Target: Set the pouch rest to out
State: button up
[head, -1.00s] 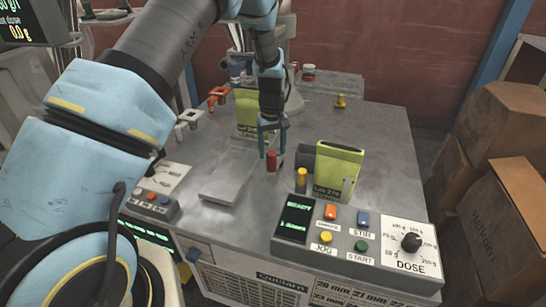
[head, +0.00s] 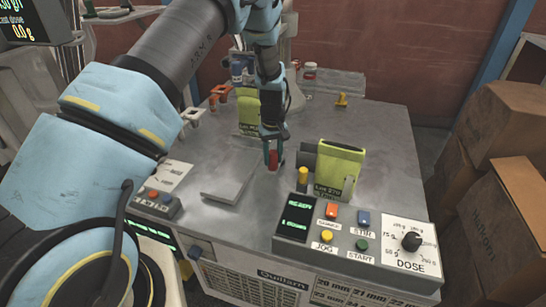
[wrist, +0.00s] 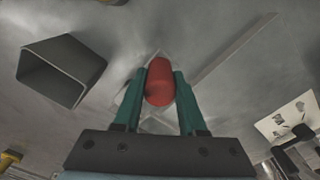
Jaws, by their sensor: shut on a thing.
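A red knob (head: 273,163) stands on the grey machine top, just right of a flat pale plate (head: 226,188). My gripper (head: 273,156) points down with its green fingers on either side of the knob. In the wrist view the red knob (wrist: 159,84) sits between the two fingertips, and my gripper (wrist: 163,90) is shut on it. The knob's base and whatever it joins to are hidden below it. I cannot tell for certain which part is the pouch rest.
A dark square tube (wrist: 62,70) and a yellow-green pouch (head: 340,163) stand right of the knob, near a yellow knob (head: 303,175). A control panel (head: 345,236) lies in front. Another green pouch (head: 247,104) is behind. The right side of the top is clear.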

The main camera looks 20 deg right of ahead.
grip_shut()
dwell(0.8)
